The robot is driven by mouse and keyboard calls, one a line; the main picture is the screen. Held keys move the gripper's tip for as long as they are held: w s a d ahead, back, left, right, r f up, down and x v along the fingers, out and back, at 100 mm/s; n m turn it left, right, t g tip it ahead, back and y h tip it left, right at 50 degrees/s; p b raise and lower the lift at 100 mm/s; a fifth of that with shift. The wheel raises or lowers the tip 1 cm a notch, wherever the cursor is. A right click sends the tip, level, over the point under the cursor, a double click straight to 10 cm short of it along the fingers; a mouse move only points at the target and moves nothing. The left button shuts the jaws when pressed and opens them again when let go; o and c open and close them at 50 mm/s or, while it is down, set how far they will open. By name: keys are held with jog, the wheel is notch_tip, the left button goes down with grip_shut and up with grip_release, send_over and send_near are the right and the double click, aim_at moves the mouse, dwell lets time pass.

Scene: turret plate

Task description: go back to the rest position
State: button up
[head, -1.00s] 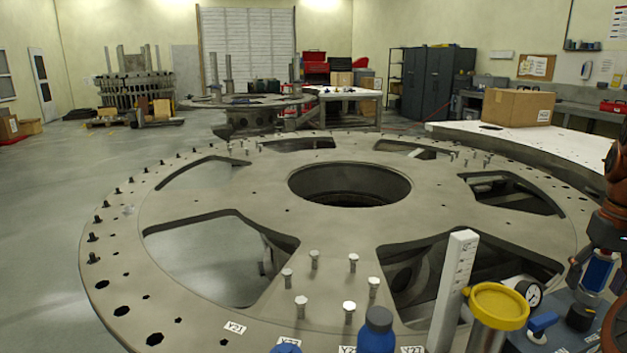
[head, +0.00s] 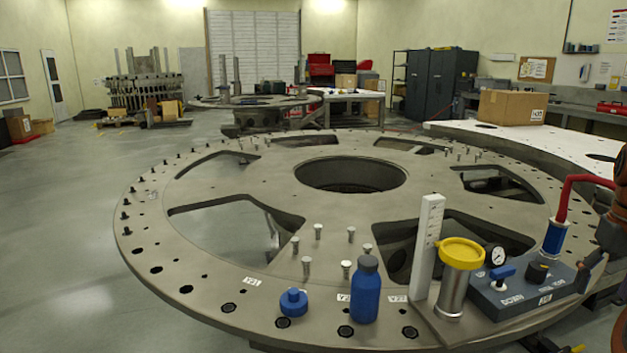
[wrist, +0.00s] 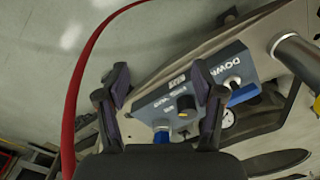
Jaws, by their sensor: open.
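My gripper (wrist: 160,78) is open, with its two dark fingers apart and nothing seen clasped between them. In the head view, part of my arm and dark gripper (head: 592,268) shows at the right edge, right of the control box. The blue-grey control box (head: 510,300) carries a blue lever, a black knob and a gauge; it also shows in the wrist view (wrist: 225,68). A blue fitting (head: 555,237) with a red hose (head: 563,200) stands upright at the box's back side, apart from my gripper. The hose curves along the left of the wrist view (wrist: 80,75).
The big round turret plate (head: 230,285) fills the middle. A blue bottle (head: 365,290), blue cap (head: 293,302), yellow-topped cylinder (head: 460,255) and white scale post (head: 427,245) stand near its front edge. Open floor (head: 70,240) lies left. A cardboard box (head: 510,107) sits behind.

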jog(key=s+a+f+n, duration=0.2)
jog(key=a+f, duration=0.1)
jog(key=a, duration=0.9)
jog(key=s+a+f+n, duration=0.2)
jog(key=s+a, duration=0.1)
jog(key=a, duration=0.8)
jog(key=s+a+f+g, duration=0.1)
jog(key=s+a+f, duration=0.45)
jog(key=s, duration=0.45)
jog(key=s+a+f+g, duration=0.2)
jog(key=s+a+f, duration=0.3)
jog(key=s, duration=0.4)
notch_tip(320, 180, up, 12)
jog(key=t+p, duration=0.1)
jog(key=p, duration=1.2)
jog(key=shift+w+d+r, duration=0.25)
jog(key=shift+w+d, duration=0.15)
